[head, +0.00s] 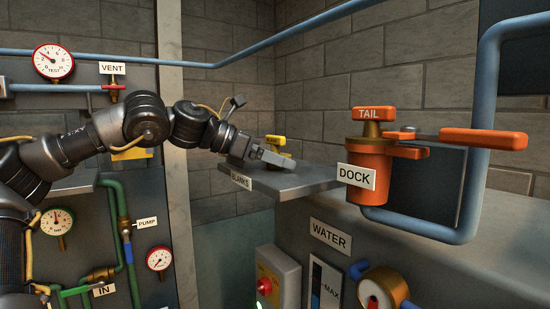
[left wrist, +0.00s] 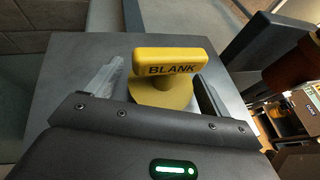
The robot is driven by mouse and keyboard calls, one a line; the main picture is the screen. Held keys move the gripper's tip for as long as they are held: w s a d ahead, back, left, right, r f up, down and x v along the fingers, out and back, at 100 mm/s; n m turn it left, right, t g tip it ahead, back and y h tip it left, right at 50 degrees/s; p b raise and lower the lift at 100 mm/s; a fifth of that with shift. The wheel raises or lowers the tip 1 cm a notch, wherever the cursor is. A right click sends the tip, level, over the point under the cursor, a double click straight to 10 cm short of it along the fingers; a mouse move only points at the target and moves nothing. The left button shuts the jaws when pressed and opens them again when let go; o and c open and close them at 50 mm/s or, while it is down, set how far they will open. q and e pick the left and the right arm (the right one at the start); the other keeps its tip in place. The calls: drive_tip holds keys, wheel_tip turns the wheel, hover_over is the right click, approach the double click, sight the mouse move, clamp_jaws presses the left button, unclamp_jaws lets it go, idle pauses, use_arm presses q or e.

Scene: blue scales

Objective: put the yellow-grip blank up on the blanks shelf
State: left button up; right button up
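The yellow-grip blank (head: 277,140) is on the blanks shelf (head: 305,181) in the head view, partly hidden behind my left gripper (head: 268,156). In the left wrist view the blank (left wrist: 170,62) shows its yellow bar grip, lettered BLANK, above a round yellow base. The base appears to rest upright on the dark shelf top (left wrist: 65,75). The two fingers of my left gripper (left wrist: 160,88) stand apart, one on each side of the base, with a narrow gap visible on each side. My right gripper is not in view.
The orange dock (head: 368,165) with its TAIL handle (head: 384,114) stands right of the shelf, and an orange lever (head: 470,137) sticks out to the right. A blue pipe (head: 470,190) curves beneath. A grey post (head: 170,80) stands behind my left arm. The shelf's right part is clear.

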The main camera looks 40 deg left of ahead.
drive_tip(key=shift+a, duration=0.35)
use_arm(q)
drive_tip(key=shift+r, duration=0.3)
drive_tip(key=b+v, duration=0.2)
drive_tip(key=v, duration=0.1)
drive_tip(key=shift+s+a+f, duration=0.15)
drive_tip(key=shift+s+a, duration=0.05)
drive_tip(key=shift+s, duration=0.05)
drive_tip(key=b+v, duration=0.2)
drive_tip(key=v, duration=0.6)
drive_tip(key=shift+s+b, duration=0.2)
drive_tip(key=shift+b, duration=0.15)
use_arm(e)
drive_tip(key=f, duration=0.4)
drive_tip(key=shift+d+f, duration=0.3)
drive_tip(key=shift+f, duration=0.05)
use_arm(q)
drive_tip(key=shift+a, duration=0.15)
